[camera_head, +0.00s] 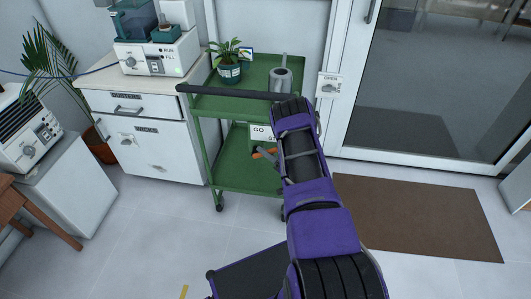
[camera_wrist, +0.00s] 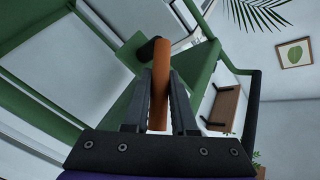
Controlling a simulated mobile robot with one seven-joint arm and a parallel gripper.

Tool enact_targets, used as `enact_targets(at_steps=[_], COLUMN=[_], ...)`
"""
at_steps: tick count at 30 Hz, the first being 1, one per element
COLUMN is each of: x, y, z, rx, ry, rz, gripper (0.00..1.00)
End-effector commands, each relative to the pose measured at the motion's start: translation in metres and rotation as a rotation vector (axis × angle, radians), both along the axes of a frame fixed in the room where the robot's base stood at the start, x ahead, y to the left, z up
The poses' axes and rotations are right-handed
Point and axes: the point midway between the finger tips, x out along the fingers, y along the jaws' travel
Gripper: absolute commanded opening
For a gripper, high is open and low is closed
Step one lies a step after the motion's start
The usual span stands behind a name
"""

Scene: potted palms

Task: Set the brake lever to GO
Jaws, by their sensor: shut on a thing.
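The brake lever (camera_head: 257,154) is an orange handle low on the green cart (camera_head: 236,180), below a white label (camera_head: 261,131). The label reads GO at its left; "ST" shows at its right, the rest hidden behind my arm. In the wrist view the orange lever (camera_wrist: 160,105) stands between the two dark jaws of my gripper (camera_wrist: 161,78), which is shut on it. A dark piece shows near the lever's far end. In the head view my arm hides most of the gripper and the lever's mounting.
The cart's top shelf holds a potted plant (camera_head: 230,72) and a grey watering can (camera_head: 280,78). A white cabinet (camera_head: 150,140) stands left of the cart. A glass door (camera_head: 430,80) and a brown mat (camera_head: 430,215) are at the right.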

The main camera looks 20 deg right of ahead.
Motion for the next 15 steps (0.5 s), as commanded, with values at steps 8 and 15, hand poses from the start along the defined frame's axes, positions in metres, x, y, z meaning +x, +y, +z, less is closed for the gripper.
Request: enact_targets(at_steps=[8, 15], x=[0.002, 0.006], y=[0.003, 0.009], z=[0.01, 0.019], rx=[-0.099, -0.268], ry=[0.069, 0.182], rz=[-0.001, -0.001], gripper=[0.0, 0.0])
